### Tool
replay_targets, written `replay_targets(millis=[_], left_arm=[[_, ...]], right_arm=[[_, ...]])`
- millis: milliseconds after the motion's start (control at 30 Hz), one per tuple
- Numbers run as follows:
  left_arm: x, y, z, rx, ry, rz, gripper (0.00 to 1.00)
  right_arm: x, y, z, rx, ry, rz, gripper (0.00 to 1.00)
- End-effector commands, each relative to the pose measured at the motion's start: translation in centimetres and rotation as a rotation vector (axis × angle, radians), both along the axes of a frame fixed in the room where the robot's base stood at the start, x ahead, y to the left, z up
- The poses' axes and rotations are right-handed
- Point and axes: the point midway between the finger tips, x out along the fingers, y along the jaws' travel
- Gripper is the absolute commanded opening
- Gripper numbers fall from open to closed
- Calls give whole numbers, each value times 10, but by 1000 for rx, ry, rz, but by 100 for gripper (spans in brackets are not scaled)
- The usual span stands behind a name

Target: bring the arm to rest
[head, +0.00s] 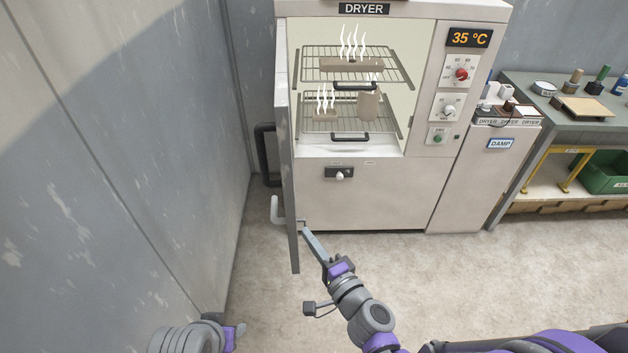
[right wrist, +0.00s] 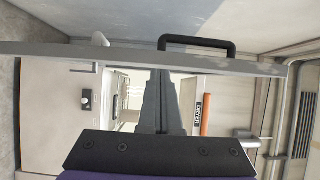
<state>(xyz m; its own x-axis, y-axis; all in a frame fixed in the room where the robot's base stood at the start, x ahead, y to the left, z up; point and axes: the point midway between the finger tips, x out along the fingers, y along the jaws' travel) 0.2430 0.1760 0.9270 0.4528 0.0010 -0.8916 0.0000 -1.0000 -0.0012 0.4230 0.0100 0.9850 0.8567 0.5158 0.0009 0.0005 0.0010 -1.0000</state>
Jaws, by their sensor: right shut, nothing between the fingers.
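My right gripper (head: 306,233) is shut and empty, in front of the dryer (head: 385,185), close to the lower part of its open door (head: 293,190). I cannot tell whether it touches the door. In the right wrist view the closed fingers (right wrist: 160,98) point toward the door's edge (right wrist: 110,54), which crosses the picture.
Wire racks (head: 318,62) in the dryer hold steaming clay pieces. The door has a black handle (head: 265,155). A wall (head: 120,150) stands at left, a bench (head: 560,125) at right. The floor (head: 500,280) on the right is clear.

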Motion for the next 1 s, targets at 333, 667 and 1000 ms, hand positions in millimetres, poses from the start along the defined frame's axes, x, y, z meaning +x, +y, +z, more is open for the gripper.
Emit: replay_targets(millis=[333,667,1000], left_arm=[[0,0,0,0,0,0,50],[0,0,1,0,0,0,50],[0,0,1,0,-1,0,50]], right_arm=[[-9,1,9,-126,-36,52,0],[-68,-26,-10,-732,-9,300,0],[-152,-140,-55,-1347,306,435,0]])
